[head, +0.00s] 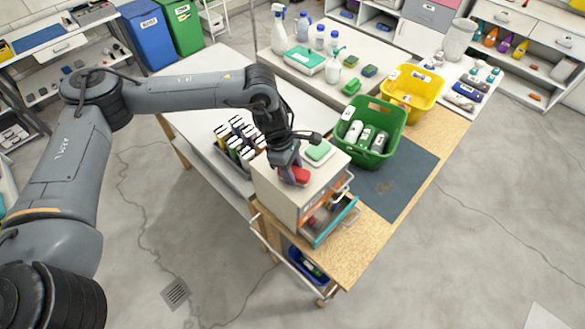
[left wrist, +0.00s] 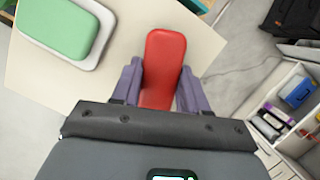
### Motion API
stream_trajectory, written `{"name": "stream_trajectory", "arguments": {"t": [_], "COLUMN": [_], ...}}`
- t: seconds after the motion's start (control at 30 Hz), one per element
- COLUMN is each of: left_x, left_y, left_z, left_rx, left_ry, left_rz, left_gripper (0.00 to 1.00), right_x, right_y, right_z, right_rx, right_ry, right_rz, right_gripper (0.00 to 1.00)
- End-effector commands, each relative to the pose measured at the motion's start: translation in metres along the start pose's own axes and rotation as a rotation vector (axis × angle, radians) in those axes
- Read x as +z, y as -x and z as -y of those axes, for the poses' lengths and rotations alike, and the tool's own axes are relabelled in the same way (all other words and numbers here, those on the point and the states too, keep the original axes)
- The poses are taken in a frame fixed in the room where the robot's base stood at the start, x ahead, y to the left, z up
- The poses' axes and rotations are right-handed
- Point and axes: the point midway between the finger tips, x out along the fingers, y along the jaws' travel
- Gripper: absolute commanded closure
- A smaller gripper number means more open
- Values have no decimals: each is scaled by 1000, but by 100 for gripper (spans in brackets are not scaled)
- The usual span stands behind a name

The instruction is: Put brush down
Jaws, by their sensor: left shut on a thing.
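The brush (left wrist: 163,62) shows as a red, rounded block in the left wrist view, and as a small red shape (head: 301,176) in the head view. My left gripper (left wrist: 160,82) is shut on it, with one purple finger on each side. In the head view my left gripper (head: 291,170) is at the top of a small beige drawer cabinet (head: 276,195), near its left front part. I cannot tell whether the brush touches the cabinet top. The brush's underside is hidden. My right gripper is not in view.
A green sponge (head: 318,150) on a white tray lies beside the brush on the cabinet top. A lower drawer (head: 332,222) stands open. A green basket (head: 386,112) with bottles stands behind right. Dark-capped bottles (head: 237,140) stand left. A dark mat (head: 405,180) has free room.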

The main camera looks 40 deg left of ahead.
Motion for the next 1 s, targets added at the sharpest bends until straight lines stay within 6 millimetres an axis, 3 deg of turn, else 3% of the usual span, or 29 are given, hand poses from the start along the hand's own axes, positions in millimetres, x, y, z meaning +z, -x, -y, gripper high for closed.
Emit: {"name": "stream_trajectory", "arguments": {"t": [0.03, 0.07, 0.2, 0.67, 1.0], "left_x": [-1, 0, 0, 0, 0], "left_y": [-2, -2, -1, 6, 61], "left_z": [0, 0, 0, -1, -1], "left_rx": [0, 0, 0, 2, 4], "left_ry": [0, 0, 0, 0, 0], "left_rz": [0, 0, 0, 2, 3], "left_gripper": [92, 53, 32, 30, 30], "right_x": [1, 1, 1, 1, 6], "right_y": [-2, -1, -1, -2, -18], "right_z": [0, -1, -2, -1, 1], "right_rx": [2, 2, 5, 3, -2], "right_ry": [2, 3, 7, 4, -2], "right_rz": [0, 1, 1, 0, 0], "right_gripper": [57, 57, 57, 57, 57]}}
